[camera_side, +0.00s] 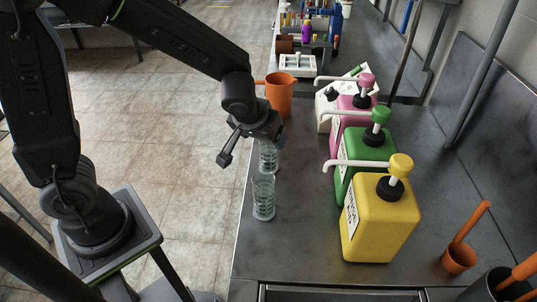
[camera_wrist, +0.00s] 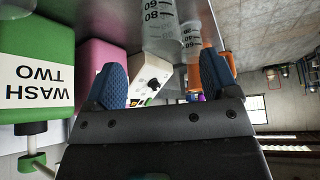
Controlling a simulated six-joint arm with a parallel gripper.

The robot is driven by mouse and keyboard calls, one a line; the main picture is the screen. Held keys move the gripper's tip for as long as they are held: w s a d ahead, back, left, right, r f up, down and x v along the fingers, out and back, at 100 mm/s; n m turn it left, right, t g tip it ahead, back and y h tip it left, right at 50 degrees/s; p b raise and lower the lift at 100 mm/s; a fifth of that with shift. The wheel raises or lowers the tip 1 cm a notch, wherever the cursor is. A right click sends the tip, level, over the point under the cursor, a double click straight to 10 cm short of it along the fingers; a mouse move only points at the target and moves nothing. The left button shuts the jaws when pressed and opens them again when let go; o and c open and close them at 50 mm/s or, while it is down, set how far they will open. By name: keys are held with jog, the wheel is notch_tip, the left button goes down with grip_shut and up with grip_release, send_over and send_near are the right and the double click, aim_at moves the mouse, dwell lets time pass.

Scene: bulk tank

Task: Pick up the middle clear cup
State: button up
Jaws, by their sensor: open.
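Two clear graduated cups show in the side view. The nearer clear cup (camera_side: 263,198) stands upright on the dark bench near its left edge. A farther clear cup (camera_side: 268,158) stands behind it, its top partly hidden by my gripper (camera_side: 250,148). No third cup is visible there, so I cannot tell for sure which is the middle one. In the wrist view, which is upside down, a larger clear cup (camera_wrist: 160,28) and a smaller one (camera_wrist: 191,40) show beyond my open blue-padded fingers (camera_wrist: 164,76). Nothing is held between the fingers.
Yellow (camera_side: 380,222), green (camera_side: 366,160) and pink (camera_side: 350,115) pump jugs stand right of the cups, their spouts reaching left. An orange pitcher (camera_side: 281,94) and a white box (camera_side: 327,108) stand farther back. An orange holder (camera_side: 459,258) is at front right.

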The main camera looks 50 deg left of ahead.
aim_at(268, 155)
jog(key=shift+x, duration=3.85)
jog(key=shift+w+a, duration=0.1)
jog(key=shift+a, duration=0.05)
jog(key=shift+c, duration=0.3)
jog(key=shift+r, duration=0.1)
jog(key=c, duration=0.9)
